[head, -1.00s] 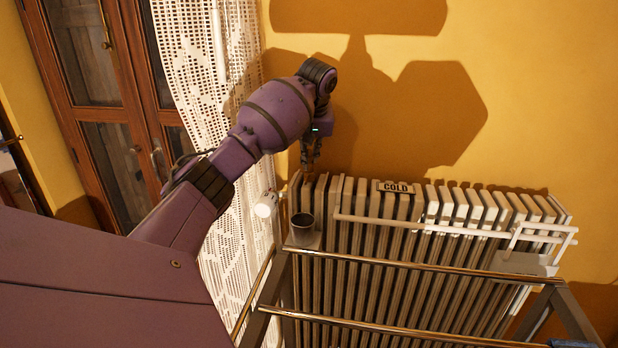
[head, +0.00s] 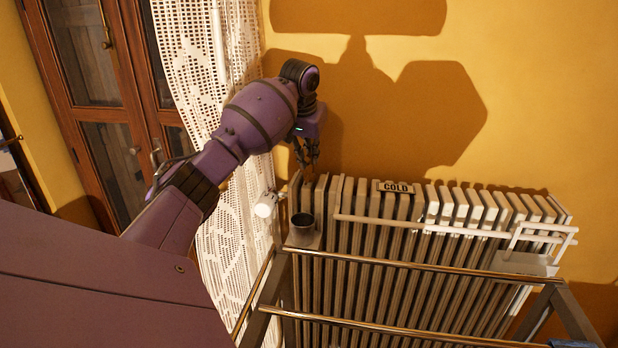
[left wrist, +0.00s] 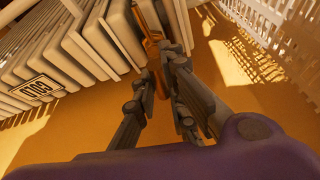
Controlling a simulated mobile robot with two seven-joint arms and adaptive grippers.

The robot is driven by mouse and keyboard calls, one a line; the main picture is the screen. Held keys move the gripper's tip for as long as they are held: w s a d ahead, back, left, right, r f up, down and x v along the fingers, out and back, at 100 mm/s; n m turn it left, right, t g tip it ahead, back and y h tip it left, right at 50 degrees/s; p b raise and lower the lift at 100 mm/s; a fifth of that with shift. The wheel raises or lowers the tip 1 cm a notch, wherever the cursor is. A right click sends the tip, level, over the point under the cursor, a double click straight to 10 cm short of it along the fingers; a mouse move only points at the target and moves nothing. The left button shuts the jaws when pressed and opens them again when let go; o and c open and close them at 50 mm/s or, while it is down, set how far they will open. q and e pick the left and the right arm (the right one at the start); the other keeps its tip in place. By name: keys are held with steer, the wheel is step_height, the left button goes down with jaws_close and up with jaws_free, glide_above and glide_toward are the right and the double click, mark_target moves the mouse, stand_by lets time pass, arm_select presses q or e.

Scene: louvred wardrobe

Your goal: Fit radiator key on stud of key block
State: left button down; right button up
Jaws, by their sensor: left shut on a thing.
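My left gripper (head: 307,153) is over the left end of the radiator, close to the wall, pointing down. In the left wrist view its fingers (left wrist: 160,68) are shut on a slim brass-coloured piece, the radiator key (left wrist: 152,32), which points away from the palm beside the radiator's end fins. The far end of the key is small and dark there. I cannot make out the key block or its stud in either view, so I cannot tell whether the key touches it. My right gripper is not in view.
The ribbed radiator (head: 400,260) carries a COLD sign (head: 395,188) and a white rail rack (head: 450,228). A white valve head (head: 266,204) and lace curtain (head: 235,240) are left. Metal rails (head: 400,265) cross in front.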

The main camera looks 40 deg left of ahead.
arm_select(q)
steer(key=shift+m, duration=0.3)
